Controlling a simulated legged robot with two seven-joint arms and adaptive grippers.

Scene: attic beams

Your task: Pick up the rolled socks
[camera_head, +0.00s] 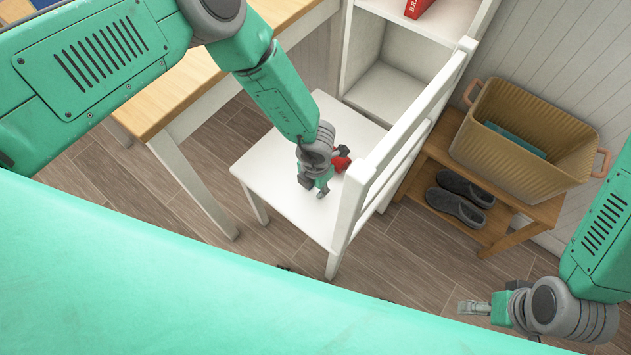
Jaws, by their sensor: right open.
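A small red bundle (342,158), which looks like the rolled socks, is at the white chair's seat (280,195). My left gripper (318,186) points down over the seat, right beside the red bundle. Its wrist hides part of the bundle, and I cannot tell whether the fingers touch it or how far apart they are. My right gripper (470,307) is open at the lower right, above the floor and away from the chair.
The chair's backrest (405,135) rises just right of my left gripper. A wooden table (185,85) stands at the left and a white shelf unit (385,90) behind. A bench (520,205) holds a ribbed basket (515,150), with dark slippers (460,198) below.

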